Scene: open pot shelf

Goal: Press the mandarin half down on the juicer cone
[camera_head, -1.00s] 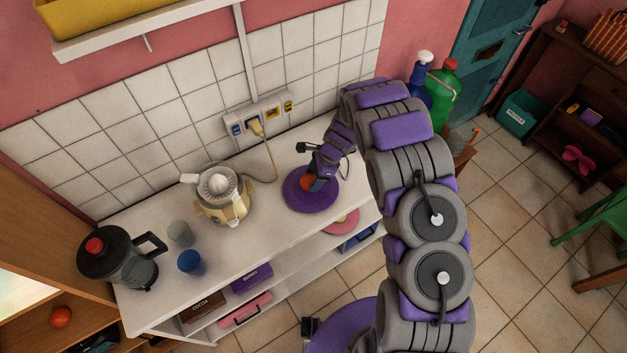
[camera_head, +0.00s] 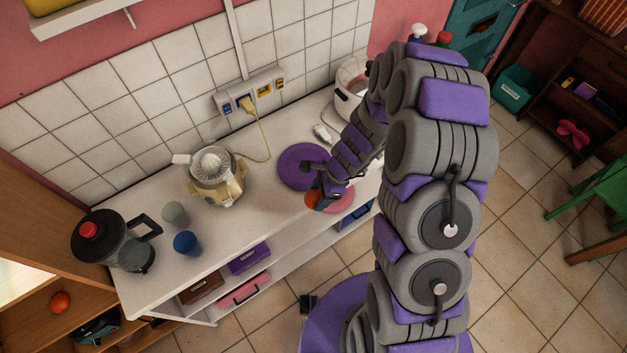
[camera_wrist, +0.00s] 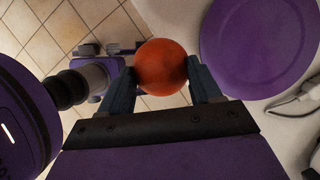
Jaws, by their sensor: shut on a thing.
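My gripper (camera_wrist: 162,80) is shut on an orange-red mandarin piece (camera_wrist: 160,62), whose rounded side shows in the wrist view. I cannot see its cut face, so I cannot tell whether it is a half. In the head view the mandarin piece (camera_head: 314,200) is held near the counter's front edge, beside the purple plate (camera_head: 292,166). The juicer (camera_head: 222,185), cream with a white ribbed cone on top (camera_head: 211,162), stands on the counter to the left, apart from my gripper. Its cord runs to a wall socket.
A green-grey cup (camera_head: 174,214) and a blue cup (camera_head: 187,243) stand left of the juicer. A dark blender jug (camera_head: 110,240) is at the far left. The white counter (camera_head: 255,215) is clear between juicer and plate. A socket strip (camera_head: 250,95) is on the tiled wall.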

